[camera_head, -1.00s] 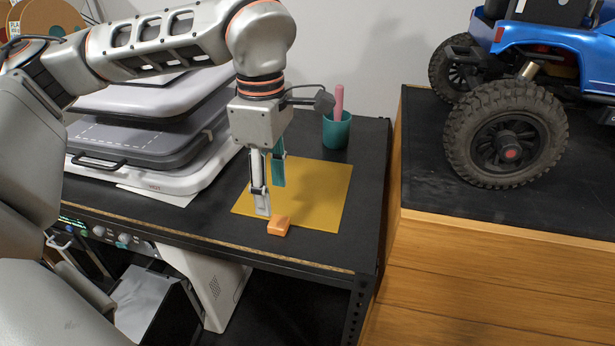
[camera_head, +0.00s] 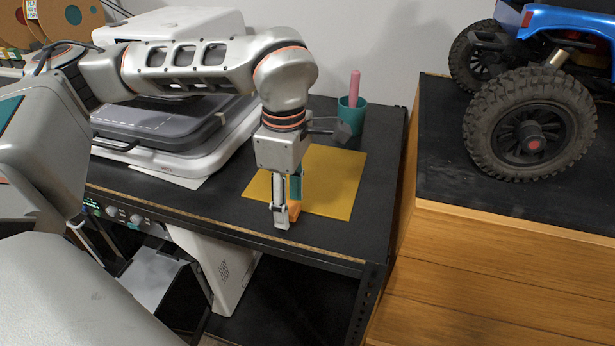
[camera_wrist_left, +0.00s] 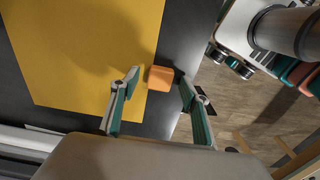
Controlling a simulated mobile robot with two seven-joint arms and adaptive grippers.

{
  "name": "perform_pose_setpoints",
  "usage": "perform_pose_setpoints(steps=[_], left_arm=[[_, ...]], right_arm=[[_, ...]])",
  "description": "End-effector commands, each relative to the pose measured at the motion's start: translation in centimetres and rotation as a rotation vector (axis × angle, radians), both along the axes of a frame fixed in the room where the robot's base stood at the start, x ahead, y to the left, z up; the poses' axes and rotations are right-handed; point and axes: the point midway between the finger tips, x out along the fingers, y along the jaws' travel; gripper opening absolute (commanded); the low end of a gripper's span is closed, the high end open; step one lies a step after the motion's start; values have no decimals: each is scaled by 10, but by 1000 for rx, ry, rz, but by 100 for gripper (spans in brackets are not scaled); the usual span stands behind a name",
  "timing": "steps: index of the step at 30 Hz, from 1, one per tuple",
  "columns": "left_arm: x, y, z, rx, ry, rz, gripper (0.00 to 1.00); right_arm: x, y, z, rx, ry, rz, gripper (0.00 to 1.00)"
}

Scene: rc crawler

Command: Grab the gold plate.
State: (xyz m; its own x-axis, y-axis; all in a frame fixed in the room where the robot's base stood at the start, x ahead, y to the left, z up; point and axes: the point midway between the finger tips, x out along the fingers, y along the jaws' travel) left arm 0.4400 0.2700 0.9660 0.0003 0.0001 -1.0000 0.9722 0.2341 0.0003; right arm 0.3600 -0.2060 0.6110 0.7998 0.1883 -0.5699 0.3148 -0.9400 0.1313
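The gold plate (camera_head: 335,182) lies flat on the black table, a thin yellow-gold square. It fills much of the left of the left wrist view (camera_wrist_left: 80,50). An orange block (camera_head: 294,212) is at its near edge, partly hidden by a finger in the head view. My left gripper (camera_head: 287,214) points down over this edge. In the left wrist view its fingers (camera_wrist_left: 158,79) are apart, one on each side of the orange block (camera_wrist_left: 160,78). The left finger is over the plate's edge. I cannot tell whether the fingers touch the block. My right gripper is not in view.
A teal cup (camera_head: 352,118) with a pink stick stands behind the plate. Stacked grey and white cases (camera_head: 160,140) are to the left. A wooden crate (camera_head: 500,270) with a black top bears a blue crawler (camera_head: 540,110) at the right.

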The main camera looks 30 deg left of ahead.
Motion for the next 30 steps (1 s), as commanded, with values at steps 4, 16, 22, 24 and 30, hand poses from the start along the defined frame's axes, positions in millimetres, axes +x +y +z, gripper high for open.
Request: perform_pose_setpoints(steps=[4,16,22,24,30], left_arm=[[0,0,0,0,0,0,9],[0,0,3,-1,-1,0,0],[1,0,18,0,-4,0,0],[1,0,30,-1,-6,0,0],[2,-1,79,-2,-11,0,0]], right_arm=[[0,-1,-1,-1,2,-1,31],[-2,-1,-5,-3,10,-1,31],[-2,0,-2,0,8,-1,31],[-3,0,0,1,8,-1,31],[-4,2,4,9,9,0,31]])
